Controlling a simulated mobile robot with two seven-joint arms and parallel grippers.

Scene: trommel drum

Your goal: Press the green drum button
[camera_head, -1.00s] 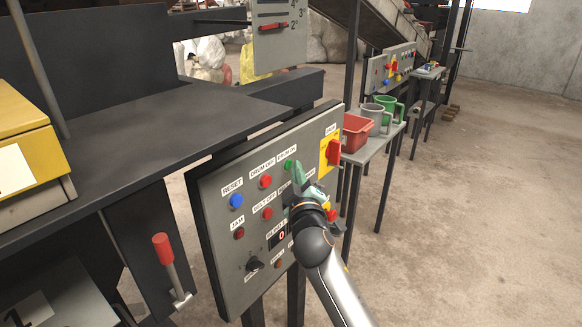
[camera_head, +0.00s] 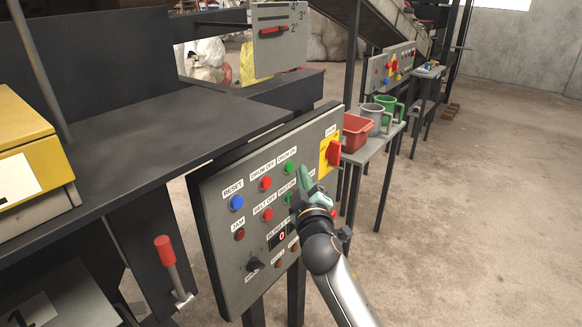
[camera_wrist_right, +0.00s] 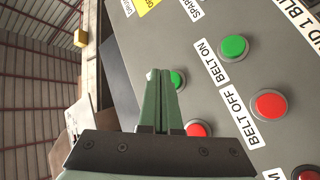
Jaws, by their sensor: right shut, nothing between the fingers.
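The green drum button (camera_head: 289,168), labelled DRUM ON, sits in the upper row of the grey control panel (camera_head: 225,265), right of the red DRUM OFF button (camera_head: 266,182). In the wrist view the green drum button (camera_wrist_right: 177,79) is partly hidden behind my fingers. My right gripper (camera_head: 303,170) is shut and empty, its tips just right of the button in the head view. In the wrist view the right gripper (camera_wrist_right: 161,72) points along the panel picture; I cannot tell the exact gap to the button. My left gripper is out of view.
A green BELT ON button (camera_wrist_right: 233,47) and red BELT OFF button (camera_wrist_right: 268,104) lie close by. A yellow plate with a red rotary switch (camera_head: 334,152) is right of the drum button. A red bin (camera_head: 356,134) and mugs stand on a side shelf.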

